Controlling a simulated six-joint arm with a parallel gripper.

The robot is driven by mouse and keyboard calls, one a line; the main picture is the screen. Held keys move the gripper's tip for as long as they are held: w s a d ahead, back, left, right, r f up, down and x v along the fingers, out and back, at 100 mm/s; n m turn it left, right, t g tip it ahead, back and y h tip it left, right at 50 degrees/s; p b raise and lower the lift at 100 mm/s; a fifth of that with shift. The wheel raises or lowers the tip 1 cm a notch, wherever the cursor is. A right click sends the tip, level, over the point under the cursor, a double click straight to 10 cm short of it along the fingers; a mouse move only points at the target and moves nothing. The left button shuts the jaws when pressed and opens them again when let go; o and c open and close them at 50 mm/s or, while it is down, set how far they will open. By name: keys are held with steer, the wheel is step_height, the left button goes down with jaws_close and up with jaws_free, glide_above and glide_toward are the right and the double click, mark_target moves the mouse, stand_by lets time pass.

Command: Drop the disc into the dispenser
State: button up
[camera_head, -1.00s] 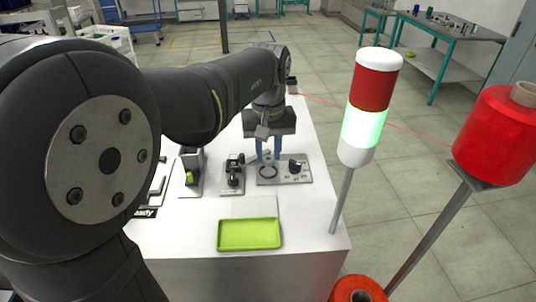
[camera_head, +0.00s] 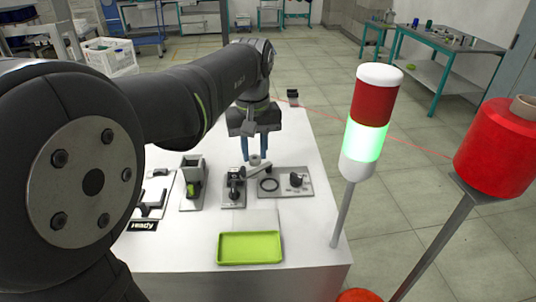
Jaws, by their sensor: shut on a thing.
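My gripper (camera_head: 255,150) points down over the white table, its two blue fingers close together. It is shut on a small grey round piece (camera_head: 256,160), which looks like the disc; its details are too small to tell. It hangs above the gap between the small black device (camera_head: 234,183) and the grey plate with a dark ring (camera_head: 285,190). A grey box-like unit with a green part (camera_head: 192,180) stands to the left and may be the dispenser; I cannot tell for sure.
An empty green tray (camera_head: 250,248) lies at the table's front. A signal tower (camera_head: 370,125) lit green stands at the right edge, beside a red thread cone (camera_head: 495,150). A black "ready" sign (camera_head: 143,226) is at the left. The white table (camera_head: 180,250) is bare around the tray.

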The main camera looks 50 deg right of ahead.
steer(key=w+a+r+n, duration=0.5)
steer(key=w+a, duration=0.4)
steer(key=w, duration=0.3)
steer(key=shift+w+f, duration=0.1)
steer(key=shift+f, duration=1.75)
steer(key=shift+f, duration=0.55)
steer(key=o, duration=0.8)
steer(key=shift+o, duration=0.2)
steer(key=shift+r, duration=0.15)
